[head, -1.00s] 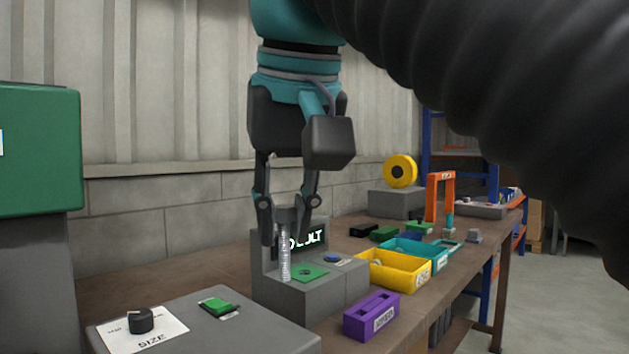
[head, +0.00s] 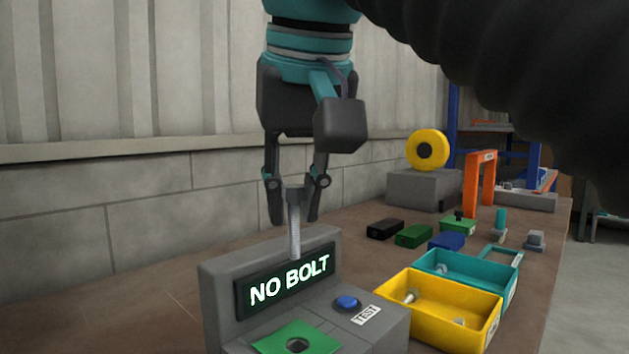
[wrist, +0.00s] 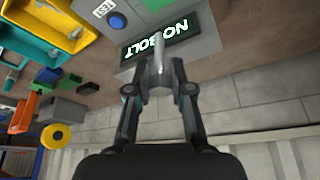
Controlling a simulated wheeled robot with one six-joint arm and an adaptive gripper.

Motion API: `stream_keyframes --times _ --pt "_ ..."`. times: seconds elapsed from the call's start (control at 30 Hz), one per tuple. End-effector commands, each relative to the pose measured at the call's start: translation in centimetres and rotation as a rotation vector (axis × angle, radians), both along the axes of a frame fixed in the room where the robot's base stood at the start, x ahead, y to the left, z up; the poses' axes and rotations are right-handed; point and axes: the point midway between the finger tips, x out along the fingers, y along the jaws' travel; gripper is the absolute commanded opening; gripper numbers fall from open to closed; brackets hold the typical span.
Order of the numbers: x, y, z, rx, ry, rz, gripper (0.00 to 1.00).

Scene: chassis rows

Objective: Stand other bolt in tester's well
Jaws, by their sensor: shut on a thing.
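My gripper (head: 293,205) is shut on a bolt (head: 295,235), holding it by its head with the threaded shank pointing down. In the head view the bolt overlaps the top of the tester's screen housing; it looks held behind or above it. The grey tester (head: 220,290) shows "NO BOLT" on its screen (head: 290,280). Its well is a dark hole (head: 297,346) in a green plate (head: 268,343) at the front, with nothing in it. In the wrist view the bolt (wrist: 158,62) is between the fingertips, overlapping the screen (wrist: 185,38).
A blue TEST button (head: 347,303) is right of the well. A yellow bin (head: 455,333) and a teal bin (head: 490,300), each with bolts inside, stand to the right. Behind are black, green and blue blocks, an orange arch (head: 480,185) and a yellow reel (head: 428,150).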

Motion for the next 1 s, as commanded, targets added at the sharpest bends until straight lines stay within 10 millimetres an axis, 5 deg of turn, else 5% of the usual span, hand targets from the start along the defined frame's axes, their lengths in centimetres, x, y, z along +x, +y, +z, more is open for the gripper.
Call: stream_keyframes --times 0.6,1.0 --pt "0.0 0.0 -6.7 0.0 0.0 0.0 0.0" --pt "0.0 0.0 -9.1 0.0 0.001 0.0 0.0"
